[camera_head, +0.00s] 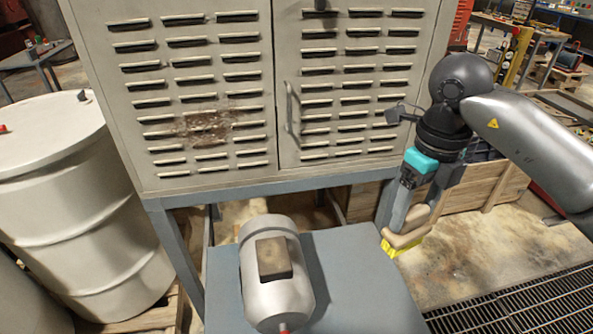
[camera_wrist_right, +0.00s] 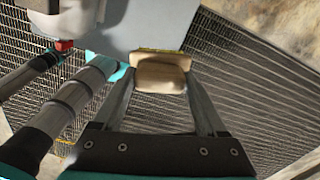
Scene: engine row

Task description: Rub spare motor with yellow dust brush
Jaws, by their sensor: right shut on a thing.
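The spare motor (camera_head: 277,293) is a pale grey cylinder with a brown box on top and a red tip at its near end. It lies on a blue-grey table; its edge shows at the top left of the right wrist view (camera_wrist_right: 62,18). My right gripper (camera_head: 405,225) is shut on the yellow dust brush (camera_head: 402,243), right of the motor and apart from it. The brush has a tan handle, which sits between the fingers in the right wrist view (camera_wrist_right: 160,76); its yellow part is mostly hidden there. My left gripper is not in view.
The blue-grey table (camera_head: 375,300) is bare right of the motor. A louvred metal cabinet (camera_head: 230,90) stands behind it. A white drum (camera_head: 80,215) stands at left, a wooden crate (camera_head: 475,190) behind my right arm, and a floor grating (camera_head: 525,300) at lower right.

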